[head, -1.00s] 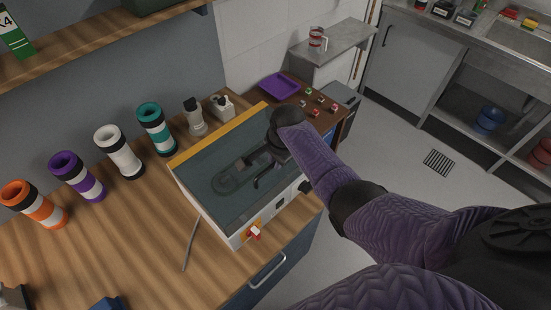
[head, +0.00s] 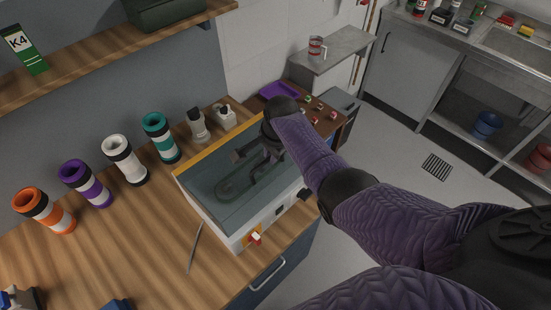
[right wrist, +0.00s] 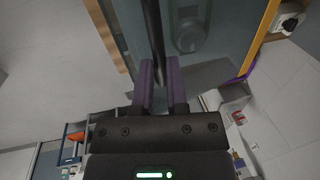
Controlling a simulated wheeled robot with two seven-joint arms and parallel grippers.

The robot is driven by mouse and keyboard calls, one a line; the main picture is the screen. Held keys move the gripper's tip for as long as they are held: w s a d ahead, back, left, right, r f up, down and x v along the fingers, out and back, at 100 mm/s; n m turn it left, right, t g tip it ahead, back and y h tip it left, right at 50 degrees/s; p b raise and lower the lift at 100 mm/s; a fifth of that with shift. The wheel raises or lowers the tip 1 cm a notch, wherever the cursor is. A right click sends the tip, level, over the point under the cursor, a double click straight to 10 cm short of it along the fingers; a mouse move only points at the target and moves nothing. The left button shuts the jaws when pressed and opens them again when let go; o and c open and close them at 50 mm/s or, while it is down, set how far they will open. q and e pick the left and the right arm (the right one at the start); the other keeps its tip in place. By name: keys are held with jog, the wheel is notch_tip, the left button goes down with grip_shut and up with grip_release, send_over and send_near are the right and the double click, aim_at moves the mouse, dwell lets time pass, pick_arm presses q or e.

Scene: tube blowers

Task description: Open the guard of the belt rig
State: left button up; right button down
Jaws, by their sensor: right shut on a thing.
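The belt rig (head: 235,225) is a pale box on the wooden counter, with a yellow strip along its back edge and a dark belt loop inside. Its tinted clear guard (right wrist: 205,55) shows in the right wrist view beside my fingers. My right gripper (head: 266,152) is over the right part of the rig, seen from above and partly hidden by my wrist. In the right wrist view my gripper (right wrist: 160,85) is shut on the guard's dark handle bar (right wrist: 155,35). How far the guard is tilted is hard to tell. My left gripper is out of view.
Orange (head: 44,210), purple (head: 86,183), white (head: 125,160) and teal (head: 160,137) tubes stand behind and left of the rig. A thin rod (head: 195,247) lies at its left front. A purple tray (head: 279,90) sits beyond it. The counter's left middle is clear.

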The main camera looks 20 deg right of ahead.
jog(key=w+a+r+b, duration=0.1)
jog(key=w+a+r, duration=0.1)
jog(key=w+r, duration=0.3)
jog(key=shift+r, duration=1)
jog(key=c, duration=0.9)
grip_release()
jog(key=shift+w+a, duration=0.1)
jog(key=shift+w, duration=0.05)
jog(key=shift+o, duration=1.2)
jog(key=shift+w+a+f, duration=0.1)
jog(key=shift+w+f, duration=0.05)
jog(key=shift+w, duration=0.2)
jog(key=shift+s, duration=0.2)
notch_tip(320, 180, up, 10)
jog(key=s+p, duration=0.2)
jog(key=shift+d, duration=0.45)
